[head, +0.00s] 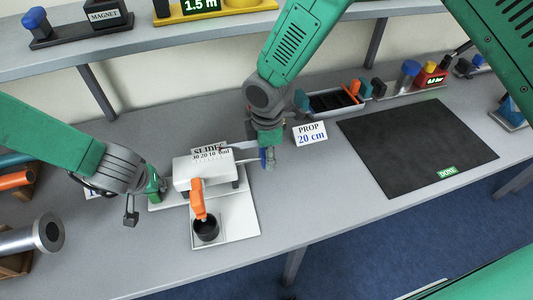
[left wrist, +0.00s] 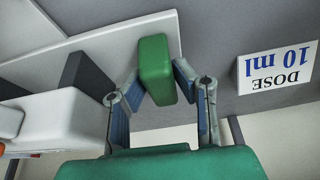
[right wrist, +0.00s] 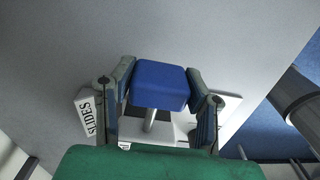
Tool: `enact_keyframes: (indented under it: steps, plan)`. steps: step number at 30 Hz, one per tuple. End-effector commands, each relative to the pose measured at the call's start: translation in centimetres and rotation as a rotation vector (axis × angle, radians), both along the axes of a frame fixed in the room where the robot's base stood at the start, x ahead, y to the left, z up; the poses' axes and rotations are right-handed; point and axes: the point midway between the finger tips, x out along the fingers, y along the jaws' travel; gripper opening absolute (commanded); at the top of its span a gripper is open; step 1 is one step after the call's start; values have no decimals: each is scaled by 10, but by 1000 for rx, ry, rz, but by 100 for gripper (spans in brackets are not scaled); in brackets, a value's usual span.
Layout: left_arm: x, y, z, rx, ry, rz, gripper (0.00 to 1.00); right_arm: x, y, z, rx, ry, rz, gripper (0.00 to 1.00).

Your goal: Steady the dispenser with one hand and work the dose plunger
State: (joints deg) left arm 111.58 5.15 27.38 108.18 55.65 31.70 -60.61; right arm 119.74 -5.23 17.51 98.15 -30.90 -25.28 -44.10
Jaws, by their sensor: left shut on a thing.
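The white dispenser (head: 200,170) stands on a pale base, with an orange spout (head: 197,198) over a dark cup (head: 206,229). My left gripper (head: 154,186) is at its left side, shut on the green block (left wrist: 154,68), which sits between both fingers in the left wrist view. My right gripper (head: 266,154) is at the right end of the dispenser. Its fingers lie on both sides of the blue plunger knob (right wrist: 160,85), very close to it; whether they press on it I cannot tell. A pale rod (right wrist: 150,120) runs from the knob toward the dispenser.
A PROP 20 cm card (head: 310,134) stands right of the right gripper. A DOSE 10 ml card (left wrist: 278,67) shows in the left wrist view. A black mat (head: 415,150) lies bare at right. Pipes (head: 35,240) lie at the left edge. A shelf (head: 160,40) runs along the back.

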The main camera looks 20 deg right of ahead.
Motion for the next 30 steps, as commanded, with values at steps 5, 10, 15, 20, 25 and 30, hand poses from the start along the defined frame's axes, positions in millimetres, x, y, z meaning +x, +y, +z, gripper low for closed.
enact_keyframes:
  steps: [5,10,15,20,25,30]
  plan:
    - [0,0,0,0,0,-2,0,1,15,0,0,-2,3,0]
    - [0,-1,0,-1,1,-3,0,2,20,0,2,-1,-1,0]
    - [-1,-1,0,0,1,-2,0,2,20,0,2,-1,-1,56]
    - [-1,0,0,0,1,-2,0,1,20,0,1,0,0,64]
    - [-1,0,0,0,1,-2,0,1,20,1,1,0,0,64]
    - [-1,0,0,0,1,-2,0,3,20,16,1,-3,0,64]
